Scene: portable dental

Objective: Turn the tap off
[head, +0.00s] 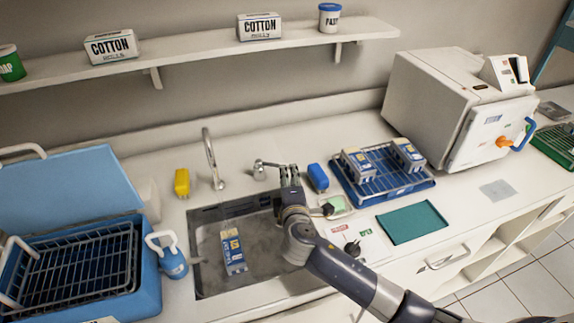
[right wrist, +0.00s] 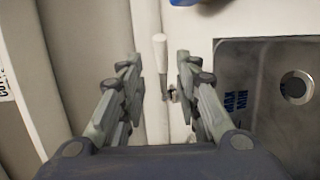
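The tap has a tall curved metal spout (head: 211,160) behind the sink (head: 200,250). To its right stands a separate tap lever (head: 262,168), with its arm pointing towards my right gripper (head: 290,178). In the right wrist view the lever's pale rod (right wrist: 160,52) shows beyond and between the two fingers of my right gripper (right wrist: 157,75). The fingers are apart, with no visible contact on the lever. I cannot make out any water stream from the spout. My left gripper is not in view.
A blue bottle (head: 318,178) stands close right of my right gripper. A yellow bottle (head: 182,182) is left of the spout. A blue-and-white packet (head: 233,251) is in the sink. A blue tray (head: 413,187) holds packs at right. A shelf (head: 200,43) runs above.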

